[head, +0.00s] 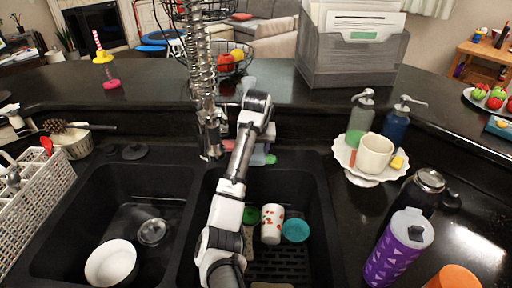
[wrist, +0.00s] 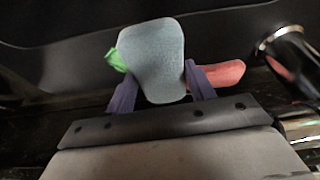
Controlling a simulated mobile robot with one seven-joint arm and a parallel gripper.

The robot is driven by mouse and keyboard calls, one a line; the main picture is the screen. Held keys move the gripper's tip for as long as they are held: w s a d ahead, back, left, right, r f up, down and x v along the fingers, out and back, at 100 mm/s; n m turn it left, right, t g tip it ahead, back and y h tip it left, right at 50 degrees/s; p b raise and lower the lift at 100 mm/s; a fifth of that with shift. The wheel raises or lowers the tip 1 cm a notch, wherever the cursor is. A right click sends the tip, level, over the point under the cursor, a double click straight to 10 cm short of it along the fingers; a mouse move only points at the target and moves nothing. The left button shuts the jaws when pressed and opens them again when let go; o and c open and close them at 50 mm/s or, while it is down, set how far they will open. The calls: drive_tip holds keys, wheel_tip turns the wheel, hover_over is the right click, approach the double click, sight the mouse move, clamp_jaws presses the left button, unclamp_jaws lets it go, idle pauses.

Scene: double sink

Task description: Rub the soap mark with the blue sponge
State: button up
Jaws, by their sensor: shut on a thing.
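My gripper (wrist: 160,90) shows purple fingers in the wrist view, one on each side of the blue sponge (wrist: 151,58). It is shut on the sponge, whose broad pale-blue face shows. In the head view my arm reaches over the right basin to the back ledge by the faucet. There a pale-blue patch that looks like the sponge (head: 258,157) shows beside my arm, mostly hidden. I cannot make out the soap mark in either view.
A green item (wrist: 115,61) and a red item (wrist: 222,73) lie close beside the sponge. The coiled faucet (head: 207,90) stands just left of my arm. The right basin holds a spotted cup (head: 271,224) and a teal cup (head: 295,229). Soap bottles (head: 395,125) stand right.

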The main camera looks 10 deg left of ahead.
sight(277, 158)
drive_tip(key=shift+f, duration=0.9)
drive_tip(key=shift+w+d+r, duration=0.15)
drive_tip(key=shift+d, duration=0.6)
drive_tip(key=shift+w+d, duration=0.15)
drive_tip(key=shift+d, duration=0.75)
drive_tip(key=shift+w+d, duration=0.2)
drive_tip(key=shift+d, duration=0.75)
drive_tip(key=shift+w+d, duration=0.15)
drive_tip(key=shift+d, duration=0.75)
drive_tip(key=shift+s+a+f, duration=0.1)
drive_tip(key=shift+s+a, duration=0.15)
drive_tip(key=shift+a, duration=0.9)
drive_tip(key=shift+s+a+f, duration=0.1)
drive_tip(key=shift+s+a, duration=0.1)
drive_tip(key=shift+a, duration=1)
drive_tip(key=shift+s+a, duration=0.25)
drive_tip(key=shift+a, duration=0.9)
drive_tip(key=shift+r, duration=3.05)
